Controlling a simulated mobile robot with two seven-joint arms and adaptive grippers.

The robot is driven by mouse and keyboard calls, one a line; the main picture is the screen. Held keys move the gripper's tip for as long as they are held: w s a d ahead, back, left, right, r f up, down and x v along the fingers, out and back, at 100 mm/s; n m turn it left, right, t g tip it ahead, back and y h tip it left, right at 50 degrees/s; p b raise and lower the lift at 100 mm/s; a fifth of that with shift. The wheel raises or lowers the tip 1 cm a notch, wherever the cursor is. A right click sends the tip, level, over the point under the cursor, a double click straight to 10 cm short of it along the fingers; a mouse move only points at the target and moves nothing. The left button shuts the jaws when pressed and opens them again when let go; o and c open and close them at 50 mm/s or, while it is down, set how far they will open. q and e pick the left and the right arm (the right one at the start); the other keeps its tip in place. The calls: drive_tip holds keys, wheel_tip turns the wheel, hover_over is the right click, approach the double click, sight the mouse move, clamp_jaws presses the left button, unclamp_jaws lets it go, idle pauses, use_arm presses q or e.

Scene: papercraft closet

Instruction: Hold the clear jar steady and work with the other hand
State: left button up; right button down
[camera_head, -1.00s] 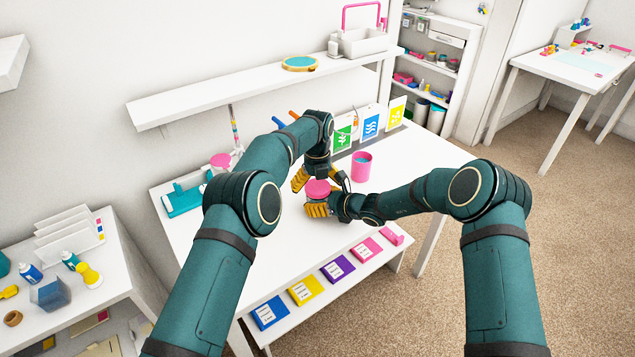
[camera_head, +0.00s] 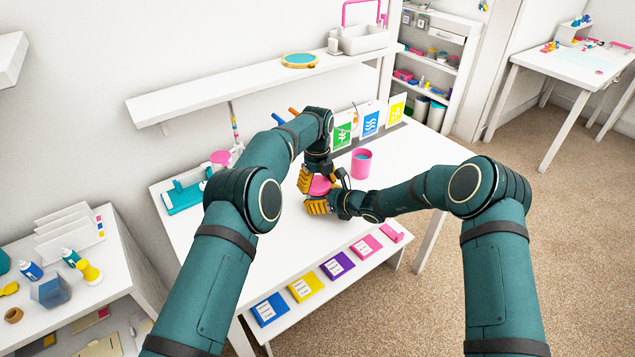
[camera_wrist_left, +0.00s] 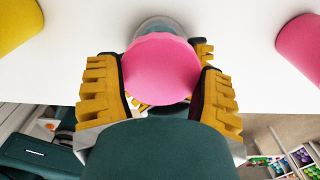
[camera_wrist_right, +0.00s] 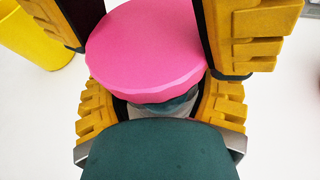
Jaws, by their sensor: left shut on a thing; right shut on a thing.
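The clear jar (camera_wrist_right: 165,108) stands on the white table with a pink lid (camera_wrist_right: 148,45) on top; a strip of glass shows below the lid in the right wrist view. My right gripper (camera_head: 318,207) is low at the jar, its yellow fingers shut on the glass from both sides. My left gripper (camera_head: 305,181) comes from above, its fingers shut on the lid from opposite sides. The left wrist view shows the lid (camera_wrist_left: 160,68) between those fingers, with some glass beyond it. In the head view (camera_head: 320,186) the lid is partly covered by fingers and the jar is hidden.
A pink cup (camera_head: 361,163) stands on the table behind the right gripper. A yellow cup (camera_wrist_right: 35,35) is near the jar in the right wrist view. Coloured cards (camera_head: 370,123) line the back edge.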

use_arm(q)
drive_tip(key=o, duration=1.2)
drive_tip(key=shift+o, duration=0.4)
drive_tip(key=shift+r, duration=2.25)
drive_tip(key=shift+d+r+m, duration=0.25)
drive_tip(key=shift+r+m, duration=0.4)
drive_tip(key=shift+m, duration=0.25)
drive_tip(key=shift+a+r+m, duration=0.25)
drive_tip(key=shift+r+m, duration=0.55)
drive_tip(key=shift+r, duration=0.15)
drive_tip(key=shift+f, duration=3.9)
